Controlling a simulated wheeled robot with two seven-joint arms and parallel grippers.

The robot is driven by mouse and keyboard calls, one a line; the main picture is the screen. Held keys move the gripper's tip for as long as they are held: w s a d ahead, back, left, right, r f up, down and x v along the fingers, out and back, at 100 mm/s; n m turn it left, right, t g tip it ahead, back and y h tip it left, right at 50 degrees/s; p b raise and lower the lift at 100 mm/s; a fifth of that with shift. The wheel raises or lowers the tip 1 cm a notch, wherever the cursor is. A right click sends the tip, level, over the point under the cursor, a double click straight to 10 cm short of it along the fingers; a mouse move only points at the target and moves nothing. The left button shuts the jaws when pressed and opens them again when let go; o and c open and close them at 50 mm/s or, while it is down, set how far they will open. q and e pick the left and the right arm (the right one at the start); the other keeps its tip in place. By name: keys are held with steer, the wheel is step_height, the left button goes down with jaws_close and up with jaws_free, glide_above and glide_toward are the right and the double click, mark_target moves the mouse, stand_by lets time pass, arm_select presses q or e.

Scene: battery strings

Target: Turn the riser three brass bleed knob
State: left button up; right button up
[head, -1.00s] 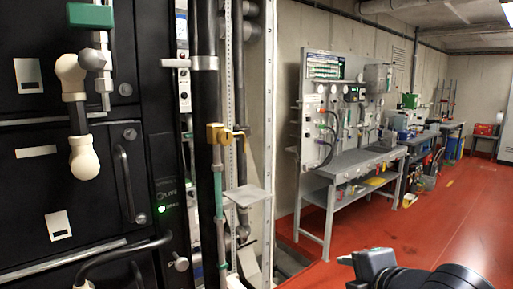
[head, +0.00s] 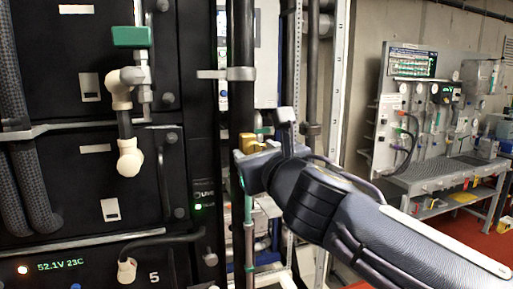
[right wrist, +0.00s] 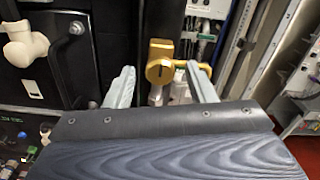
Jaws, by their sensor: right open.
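A brass bleed knob and valve body (head: 248,143) sits on a thin vertical pipe beside the black riser column. In the head view my right gripper partly hides it. The right wrist view shows the brass block (right wrist: 160,63) with a small lever reaching to the right. My right gripper (head: 264,158) is at the brass part, its fingers open. In the right wrist view the two pale fingers (right wrist: 162,86) stand left and right of the brass block, with no clear contact. No riser number is readable on it. My left gripper is not in view.
A black battery cabinet (head: 75,110) with white elbow fittings (head: 129,157) and a green-handled valve (head: 132,37) stands left. A perforated metal upright (head: 337,90) rises close behind my right arm. A grey workbench (head: 450,172) stands farther right.

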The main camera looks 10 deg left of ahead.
steer(key=shift+w+a, duration=0.35)
steer(key=shift+w, duration=0.15)
steer(key=c, duration=1)
steer(key=shift+o, duration=0.2)
